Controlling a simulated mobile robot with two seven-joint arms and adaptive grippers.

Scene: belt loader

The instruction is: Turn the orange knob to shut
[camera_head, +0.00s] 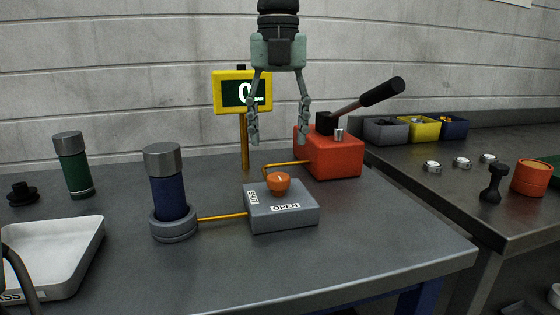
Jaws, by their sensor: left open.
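The orange knob (278,184) sits on top of a grey valve block (293,217) in the middle of the table. The block has a SHUT label at the left of its top and an OPEN label along its front edge. A small pale mark shows on the knob, but I cannot tell which label it points to. My left gripper (279,137) hangs above and behind the knob, pointing down. Its two fingers are spread wide, with nothing between them, and it is apart from the knob. My right gripper is not in view.
Orange pipes join the block to a blue cylinder (168,198) at left and a red lever pump (331,155) behind right. A yellow display (227,92) reading 0 stands behind my left gripper. A white tray (82,255) lies front left. The table's front right is clear.

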